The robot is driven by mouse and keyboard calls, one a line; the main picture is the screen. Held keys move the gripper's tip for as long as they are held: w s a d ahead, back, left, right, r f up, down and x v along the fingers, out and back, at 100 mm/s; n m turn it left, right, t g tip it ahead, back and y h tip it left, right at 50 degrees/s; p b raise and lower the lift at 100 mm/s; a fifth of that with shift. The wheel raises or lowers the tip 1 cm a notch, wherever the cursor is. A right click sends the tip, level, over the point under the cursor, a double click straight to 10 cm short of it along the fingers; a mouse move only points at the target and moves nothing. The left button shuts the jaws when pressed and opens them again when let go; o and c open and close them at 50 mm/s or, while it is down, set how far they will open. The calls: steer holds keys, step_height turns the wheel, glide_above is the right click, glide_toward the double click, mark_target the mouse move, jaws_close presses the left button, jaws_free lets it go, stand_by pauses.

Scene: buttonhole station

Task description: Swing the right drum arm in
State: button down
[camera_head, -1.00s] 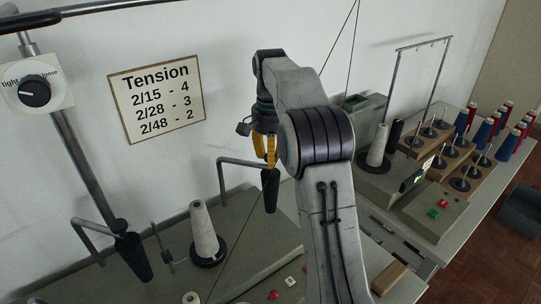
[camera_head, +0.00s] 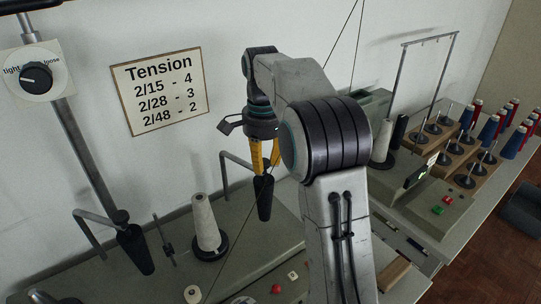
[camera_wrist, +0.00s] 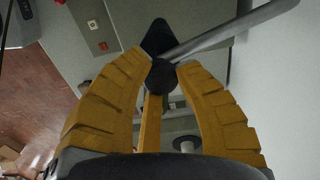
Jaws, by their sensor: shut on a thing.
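The right drum arm (camera_head: 237,158) is a bent grey rod at the wall, with a black cone (camera_head: 264,205) hanging at its free end. My gripper (camera_head: 264,167) points down over the cone's top, its yellow fingers around it. In the wrist view my gripper (camera_wrist: 162,65) is shut on the rounded top of the cone (camera_wrist: 160,38), and the grey rod (camera_wrist: 225,32) runs off to the upper right. The left drum arm (camera_head: 92,225) has a similar black cone (camera_head: 135,248), standing apart from my gripper. My arm hides part of the station behind it.
A white thread cone (camera_head: 205,222) stands on the grey bench, left of the held cone. A tension dial (camera_head: 36,77) and a tension sign (camera_head: 158,90) are at upper left. Spool racks (camera_head: 465,155) stand to the right. A thin dark thread crosses near my gripper.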

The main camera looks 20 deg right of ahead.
steer(key=s+a+m, duration=0.2)
steer(key=a+m, duration=0.3)
steer(key=a, duration=0.1)
steer(key=shift+a+f+p, duration=0.2)
steer(key=shift+a+p, duration=0.1)
steer(key=shift+p, duration=0.1)
steer(key=c, duration=0.9)
jaws_free()
steer(key=shift+w, duration=0.15)
steer(key=shift+o, duration=0.2)
steer(key=shift+r, duration=0.2)
step_height(320, 180, up, 12)
steer(key=shift+f, duration=0.2)
